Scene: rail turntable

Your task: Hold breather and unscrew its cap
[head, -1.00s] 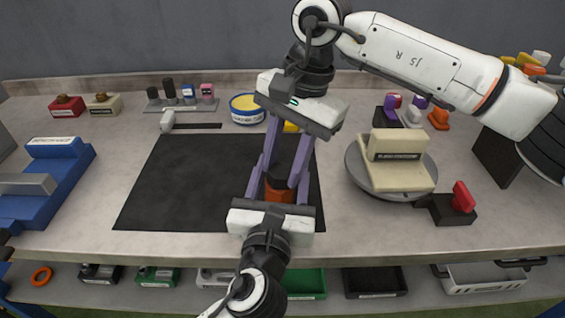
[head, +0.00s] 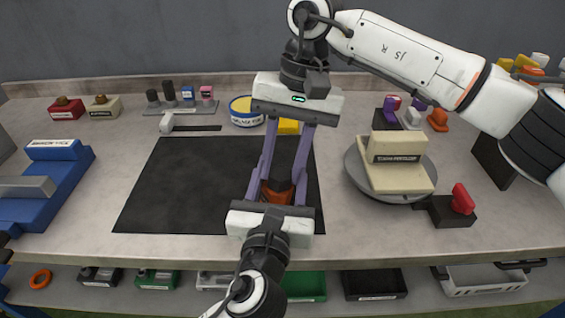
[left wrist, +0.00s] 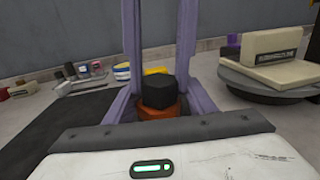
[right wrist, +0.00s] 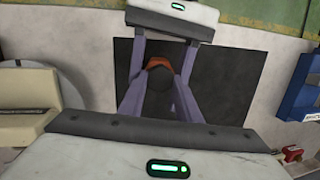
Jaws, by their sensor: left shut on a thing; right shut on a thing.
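The breather has an orange body (head: 277,195) with a black cap (head: 277,184) on top. My left gripper (head: 276,193), on the near side, is shut around the orange body. My right gripper (head: 281,181) comes down from the far side with its purple fingers around the cap. The right wrist view shows the cap (right wrist: 160,66) between the fingers. The fingers partly hide the breather, and any gap under the cap cannot be told.
A turntable (head: 357,184) with a beige block stands right of the mat (head: 170,185). A red-handled black block (head: 455,212) is beside it. A blue fixture (head: 65,190) stands at the left. A yellow-blue tin (head: 245,111) is behind the grippers. The mat's left part is clear.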

